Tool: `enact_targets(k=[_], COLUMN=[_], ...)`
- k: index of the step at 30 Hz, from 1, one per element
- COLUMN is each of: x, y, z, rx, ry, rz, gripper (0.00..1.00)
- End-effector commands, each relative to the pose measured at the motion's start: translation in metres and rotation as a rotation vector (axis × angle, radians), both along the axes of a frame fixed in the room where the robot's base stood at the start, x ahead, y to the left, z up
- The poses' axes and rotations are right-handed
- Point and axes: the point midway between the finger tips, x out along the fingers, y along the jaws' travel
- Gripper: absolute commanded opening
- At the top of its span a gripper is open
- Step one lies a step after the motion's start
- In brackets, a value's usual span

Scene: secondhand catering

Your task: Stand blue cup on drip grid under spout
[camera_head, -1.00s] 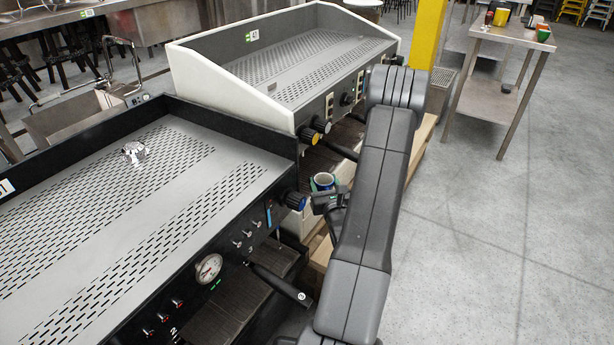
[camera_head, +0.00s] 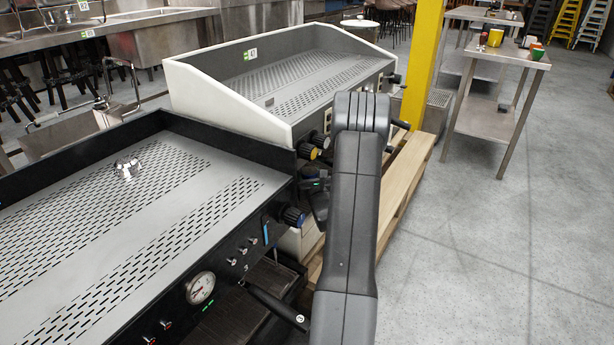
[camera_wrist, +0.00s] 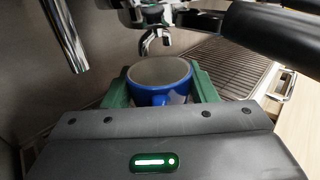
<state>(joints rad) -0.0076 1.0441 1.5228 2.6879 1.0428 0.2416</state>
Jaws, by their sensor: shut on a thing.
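The blue cup (camera_wrist: 160,95) is upright between the green fingers of my gripper (camera_wrist: 160,84) in the wrist view, its handle toward the camera. My gripper is shut on it. The chrome spout (camera_wrist: 154,40) hangs just beyond and above the cup's rim. The slatted drip grid (camera_wrist: 225,66) shows behind and to the right of the cup. Whether the cup's base touches the grid is hidden. In the head view my wrist is at the front of the machines, and the cup is hidden.
A black handle (camera_wrist: 265,22) reaches across the wrist view's upper right. A metal tube (camera_wrist: 65,35) hangs at upper left. In the head view, the black machine (camera_head: 110,240) and white machine (camera_head: 215,95) stand left, a wooden pallet (camera_head: 405,180) beneath. Open floor lies right.

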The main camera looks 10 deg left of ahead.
Motion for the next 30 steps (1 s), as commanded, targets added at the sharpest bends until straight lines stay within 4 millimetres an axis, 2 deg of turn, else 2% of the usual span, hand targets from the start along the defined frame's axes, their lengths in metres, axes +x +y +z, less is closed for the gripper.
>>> enact_targets(k=[5, 6, 9, 18, 30], x=[0.03, 0.031, 0.03, 0.029, 0.029], y=[0.013, 0.013, 0.012, 0.012, 0.012], z=[-0.002, -0.007, -0.016, -0.015, -0.027], rx=[0.0, 0.0, 0.001, 0.0, 0.0], ry=[-0.003, 0.0, 0.001, 0.0, -0.001], rz=[0.001, 0.001, 0.0, 0.0, 0.0], gripper=[0.24, 0.24, 0.24, 0.24, 0.24])
